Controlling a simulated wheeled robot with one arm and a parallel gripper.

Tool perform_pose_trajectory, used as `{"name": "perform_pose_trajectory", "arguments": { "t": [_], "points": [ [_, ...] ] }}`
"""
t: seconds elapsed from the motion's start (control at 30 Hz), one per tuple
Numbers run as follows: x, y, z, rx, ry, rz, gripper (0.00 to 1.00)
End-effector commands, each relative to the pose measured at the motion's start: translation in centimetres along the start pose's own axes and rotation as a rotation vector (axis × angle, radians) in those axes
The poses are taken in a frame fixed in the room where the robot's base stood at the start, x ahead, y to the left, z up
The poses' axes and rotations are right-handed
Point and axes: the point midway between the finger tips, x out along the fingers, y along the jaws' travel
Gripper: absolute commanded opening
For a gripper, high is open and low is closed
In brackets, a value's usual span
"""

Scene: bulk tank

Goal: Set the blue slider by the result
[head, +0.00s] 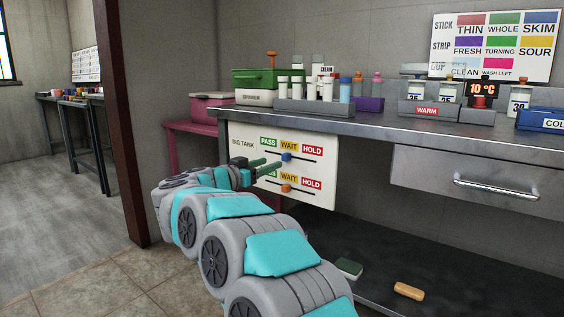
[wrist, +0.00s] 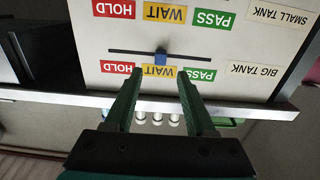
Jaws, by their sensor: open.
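The blue slider (head: 286,156) sits on the dark slot of the BIG TANK row, below the WAIT label. In the upside-down wrist view the blue slider (wrist: 161,57) is also at WAIT, between PASS and HOLD. The white panel (head: 318,148) hangs below the bench's front edge. My gripper (head: 273,167) is open and empty in front of the panel. In the wrist view its fingertips (wrist: 160,73) stand on either side of the slider's line, just short of it; contact is not visible. The orange slider (head: 286,188) is under WAIT in the lower row.
The bench top (head: 350,120) holds several bottles, a green box (head: 266,78) and a blue COLD tray (head: 543,119). A wall chart (head: 495,45) lists stick, strip and cup results. A display (head: 481,88) reads 10 °C. A drawer (head: 480,180) is right of the panel.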

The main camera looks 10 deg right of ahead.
Motion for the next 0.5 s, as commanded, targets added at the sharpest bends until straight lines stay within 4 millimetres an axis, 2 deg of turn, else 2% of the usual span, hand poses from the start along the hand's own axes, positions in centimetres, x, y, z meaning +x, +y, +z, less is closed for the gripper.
{"name": "perform_pose_trajectory", "arguments": {
  "t": [0.3,0.5],
  "points": [
    [4.8,0.1,0.0,0.004,0.001,0.001,0.55],
    [6.7,-0.1,0.0,0.004,0.001,-0.005,0.55]
  ]
}}
